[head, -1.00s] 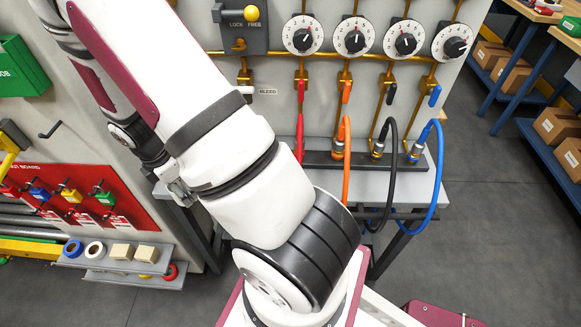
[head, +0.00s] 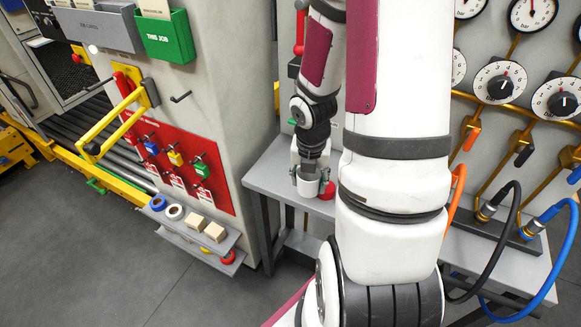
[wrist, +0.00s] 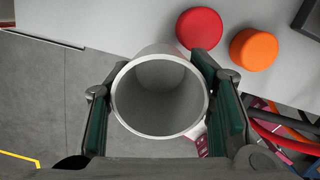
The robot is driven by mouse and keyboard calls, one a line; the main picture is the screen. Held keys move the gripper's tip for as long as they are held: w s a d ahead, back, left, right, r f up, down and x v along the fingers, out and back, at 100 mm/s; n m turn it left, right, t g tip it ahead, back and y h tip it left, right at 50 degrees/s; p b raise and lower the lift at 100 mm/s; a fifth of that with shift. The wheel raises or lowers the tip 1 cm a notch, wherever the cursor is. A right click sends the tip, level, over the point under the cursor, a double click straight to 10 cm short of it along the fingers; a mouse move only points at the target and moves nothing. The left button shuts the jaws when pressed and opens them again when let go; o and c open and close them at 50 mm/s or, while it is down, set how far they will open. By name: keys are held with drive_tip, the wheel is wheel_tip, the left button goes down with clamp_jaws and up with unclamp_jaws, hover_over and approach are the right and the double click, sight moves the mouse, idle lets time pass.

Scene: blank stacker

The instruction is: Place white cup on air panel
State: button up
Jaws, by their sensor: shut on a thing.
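The white cup (wrist: 160,132) is held in my gripper (wrist: 156,84), its open round mouth facing the wrist camera. The green-padded fingers stand on either side of it. In the head view the cup (head: 308,188) is small, below my gripper (head: 309,176), beside the grey bench (head: 272,172). In the wrist view it overlaps the bench's edge, partly over bench and partly over floor; its height above them is unclear. The air panel (head: 480,120), with gauges, dials and hoses, rises at the right behind my arm, which hides part of it.
A red disc (wrist: 200,28) and an orange disc (wrist: 253,48) lie on the bench close to the cup. Hoses (head: 515,215) loop over the panel's front ledge. A red lockout board (head: 180,160) and a small shelf (head: 190,232) with tape rolls stand left. Grey floor is open in front.

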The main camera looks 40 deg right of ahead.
drive_tip(key=w, duration=0.5)
drive_tip(key=w+a+f+b, duration=0.1)
drive_tip(key=w, duration=0.9)
drive_tip(key=shift+a+f, duration=0.2)
drive_tip(key=shift+f, duration=0.05)
drive_tip(key=shift+f+b, duration=0.35)
drive_tip(key=shift+f, duration=1.35)
drive_tip(key=shift+f, duration=0.1)
drive_tip(key=o, duration=0.9)
drive_tip(key=shift+o, duration=0.3)
